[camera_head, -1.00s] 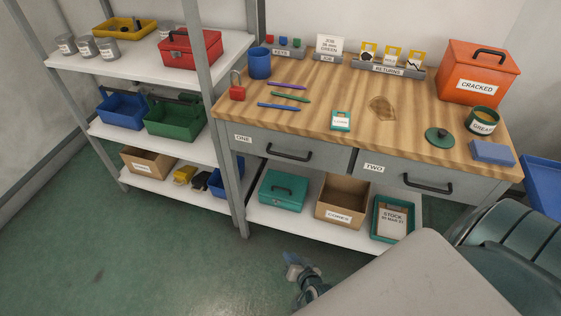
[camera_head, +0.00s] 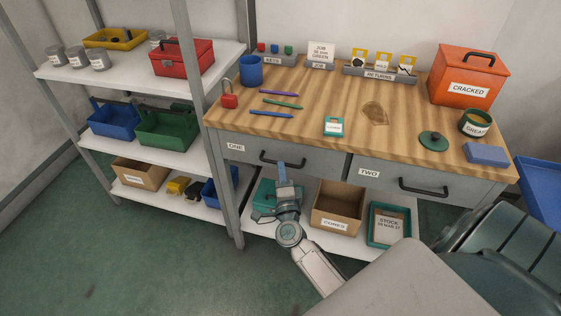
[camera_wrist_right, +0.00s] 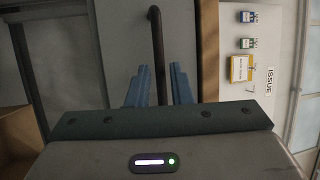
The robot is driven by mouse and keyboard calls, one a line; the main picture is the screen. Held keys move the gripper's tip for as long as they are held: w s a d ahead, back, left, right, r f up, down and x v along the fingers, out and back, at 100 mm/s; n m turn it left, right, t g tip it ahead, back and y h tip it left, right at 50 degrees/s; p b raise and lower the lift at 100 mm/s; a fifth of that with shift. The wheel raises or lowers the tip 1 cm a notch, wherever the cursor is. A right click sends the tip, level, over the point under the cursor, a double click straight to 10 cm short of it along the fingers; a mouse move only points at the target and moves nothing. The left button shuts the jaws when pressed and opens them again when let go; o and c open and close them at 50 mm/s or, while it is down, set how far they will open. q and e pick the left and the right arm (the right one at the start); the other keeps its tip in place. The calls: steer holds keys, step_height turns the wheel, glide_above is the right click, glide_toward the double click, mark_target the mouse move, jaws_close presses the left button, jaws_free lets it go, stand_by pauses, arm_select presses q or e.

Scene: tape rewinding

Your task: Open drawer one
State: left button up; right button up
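Drawer one (camera_head: 330,164) is the left drawer under the wooden bench top, with a "ONE" label (camera_head: 236,147) and a dark bar handle (camera_head: 268,160). It looks shut. My right gripper (camera_head: 283,165) reaches up to the handle from below in the head view. In the right wrist view, its two blue fingers (camera_wrist_right: 157,85) are apart, and the dark handle (camera_wrist_right: 156,40) runs upright between them. I see a gap on each side of the bar, but cannot tell how deep it sits. My left gripper is not in view.
Drawer two (camera_head: 385,181) is to the right, with its own bar handle. Below the drawers, a shelf holds a teal box (camera_head: 264,199), a "CORKS" carton (camera_head: 337,208) and a "STOCK" tray (camera_head: 389,225). A shelving post (camera_head: 222,160) stands just left of drawer one.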

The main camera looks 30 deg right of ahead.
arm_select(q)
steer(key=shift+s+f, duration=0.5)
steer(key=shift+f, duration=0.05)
arm_select(e)
steer(key=shift+x, duration=1.65)
steer(key=shift+c, duration=0.2)
jaws_close()
steer(key=shift+s+a, duration=0.1)
